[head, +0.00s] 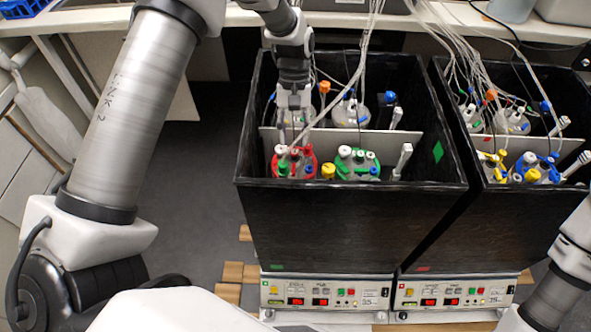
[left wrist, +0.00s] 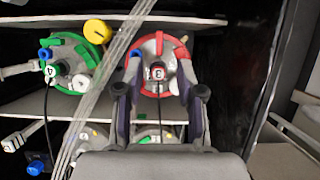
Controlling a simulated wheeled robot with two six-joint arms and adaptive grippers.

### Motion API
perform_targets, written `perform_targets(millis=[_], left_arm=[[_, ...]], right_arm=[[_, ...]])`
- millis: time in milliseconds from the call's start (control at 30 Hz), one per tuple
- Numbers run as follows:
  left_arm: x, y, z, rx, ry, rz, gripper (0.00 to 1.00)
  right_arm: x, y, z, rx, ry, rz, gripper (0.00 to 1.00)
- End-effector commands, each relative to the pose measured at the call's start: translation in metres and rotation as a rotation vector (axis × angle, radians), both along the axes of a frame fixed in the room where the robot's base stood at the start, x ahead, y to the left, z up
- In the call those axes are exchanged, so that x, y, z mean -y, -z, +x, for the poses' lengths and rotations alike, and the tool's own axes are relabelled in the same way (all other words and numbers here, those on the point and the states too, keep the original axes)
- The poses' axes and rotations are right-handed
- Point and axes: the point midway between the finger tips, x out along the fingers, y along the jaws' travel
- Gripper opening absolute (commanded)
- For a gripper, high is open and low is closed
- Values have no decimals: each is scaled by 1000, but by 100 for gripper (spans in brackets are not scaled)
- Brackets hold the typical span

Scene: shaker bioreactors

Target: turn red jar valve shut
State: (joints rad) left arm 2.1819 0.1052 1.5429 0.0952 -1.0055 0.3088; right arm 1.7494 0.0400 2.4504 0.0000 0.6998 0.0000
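The red-lidded jar (head: 279,168) stands in the front left part of the left black box. In the left wrist view its red lid ring (left wrist: 176,44) shows ahead of my left gripper (left wrist: 158,74). My left gripper (head: 293,140) reaches down from above over the jar. Its two fingers are spread, with the cap between them in the wrist picture; I cannot tell whether they touch anything. My right gripper is not in view.
A green-lidded jar (head: 357,166) stands beside the red one, with a yellow cap (head: 328,171) between. A divider (head: 382,141) and box walls (head: 345,212) surround the jars. Clear tubes (left wrist: 103,88) hang close to my left gripper. A second box (head: 462,205) stands right.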

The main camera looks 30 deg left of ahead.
Motion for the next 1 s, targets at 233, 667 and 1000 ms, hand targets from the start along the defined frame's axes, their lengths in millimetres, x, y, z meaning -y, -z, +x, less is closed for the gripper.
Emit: perform_targets(millis=[233,667,1000], left_arm=[[3,23,-7,-5,0,0,38],[13,79,-27,0,-1,0,38],[13,79,-27,0,0,0,0]], right_arm=[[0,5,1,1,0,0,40],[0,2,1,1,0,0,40],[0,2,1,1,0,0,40]])
